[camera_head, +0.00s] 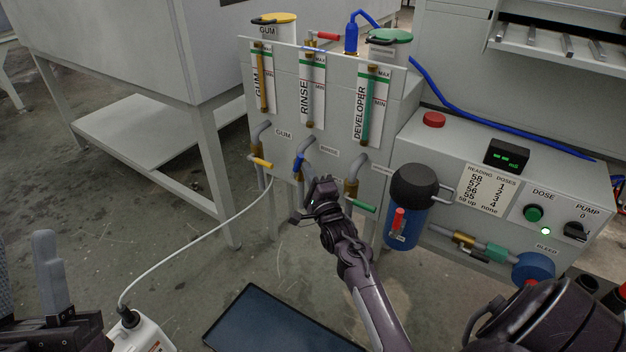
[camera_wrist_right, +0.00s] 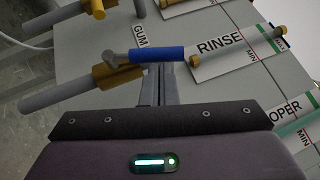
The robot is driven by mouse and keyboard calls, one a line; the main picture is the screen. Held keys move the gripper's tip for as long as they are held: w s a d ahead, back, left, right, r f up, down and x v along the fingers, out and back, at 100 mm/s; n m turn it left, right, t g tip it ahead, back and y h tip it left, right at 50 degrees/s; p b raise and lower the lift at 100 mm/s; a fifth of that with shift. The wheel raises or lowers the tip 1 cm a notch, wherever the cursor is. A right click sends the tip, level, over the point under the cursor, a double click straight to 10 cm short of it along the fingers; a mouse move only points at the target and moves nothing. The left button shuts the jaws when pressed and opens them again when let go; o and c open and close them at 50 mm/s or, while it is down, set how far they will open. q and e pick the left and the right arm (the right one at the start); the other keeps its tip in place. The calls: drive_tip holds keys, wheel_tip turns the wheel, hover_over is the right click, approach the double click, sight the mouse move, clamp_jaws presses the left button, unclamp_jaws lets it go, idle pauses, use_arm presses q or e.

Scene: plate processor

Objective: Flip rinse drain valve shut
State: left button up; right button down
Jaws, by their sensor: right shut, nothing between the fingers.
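The rinse drain valve has a blue lever (camera_head: 298,164) under the RINSE gauge (camera_head: 312,90). The lever lies roughly along its pipe, while the yellow gum lever (camera_head: 262,163) and green developer lever (camera_head: 363,206) lie across theirs. In the right wrist view the blue lever (camera_wrist_right: 158,54) crosses just beyond my fingertips, beside the brass valve body (camera_wrist_right: 118,80). My right gripper (camera_head: 318,186) is shut and empty, close to the lever; I cannot tell whether it touches. My left gripper (camera_head: 48,265) is at the lower left, partly out of frame, its opening unclear.
A blue filter housing (camera_head: 403,225) with a black cap and the dosing box (camera_head: 470,150) stand to the right. A grey table (camera_head: 130,130) is at the left.

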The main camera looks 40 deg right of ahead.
use_arm(q)
drive_tip(key=w+d+f+g+y+p, duration=0.1)
drive_tip(key=w+d+f+g+y, duration=0.1)
drive_tip(key=f+g, duration=0.5)
drive_tip(key=w+d+f+g+y+p, duration=0.1)
drive_tip(key=w+f+g+y+p, duration=0.15)
drive_tip(key=f, duration=0.85)
drive_tip(key=s+a+f+g+y+p, duration=0.2)
drive_tip(key=s+f+g, duration=0.4)
drive_tip(key=f, duration=0.2)
drive_tip(key=s+a+f+g+y+p, duration=0.2)
drive_tip(key=s+f+g, duration=0.4)
drive_tip(key=f, duration=0.3)
drive_tip(key=shift+s+a+f+n+y, duration=0.2)
drive_tip(key=shift+a+f+n+y, duration=0.1)
drive_tip(key=shift+a+y, duration=0.25)
use_arm(e)
drive_tip(key=shift+w+a+r+n+g+y, duration=0.2)
drive_tip(key=shift+w+r+n+g, duration=0.2)
drive_tip(key=shift+w+r+g, duration=0.1)
drive_tip(key=shift+w+a+r+n+g+y, duration=0.15)
drive_tip(key=shift+w+r+n+g+y, duration=0.05)
drive_tip(key=shift+w+r+n+g, duration=0.25)
use_arm(q)
drive_tip(key=shift+a, duration=0.3)
drive_tip(key=shift+s, duration=0.15)
use_arm(e)
drive_tip(key=shift+s, duration=0.1)
